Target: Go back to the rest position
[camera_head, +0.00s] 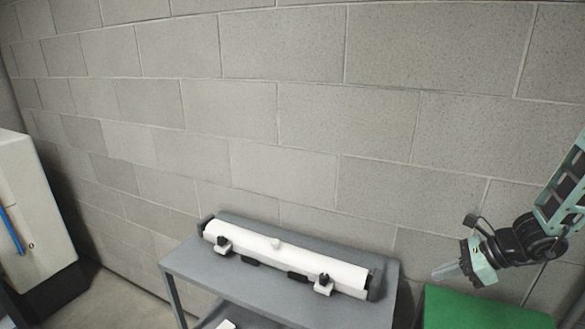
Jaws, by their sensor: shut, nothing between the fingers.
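My gripper (449,271) is at the right side of the head view, at the end of my raised arm. It points left and is shut and empty. It hangs near the left corner of a green surface (480,308), and I see nothing touching it.
A grey table (200,266) stands against the block wall (310,120) to the left of my gripper. A long white roll (285,256) with dark end pieces lies on it. A white cabinet (30,215) with a blue handle stands at far left. Floor shows between cabinet and table.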

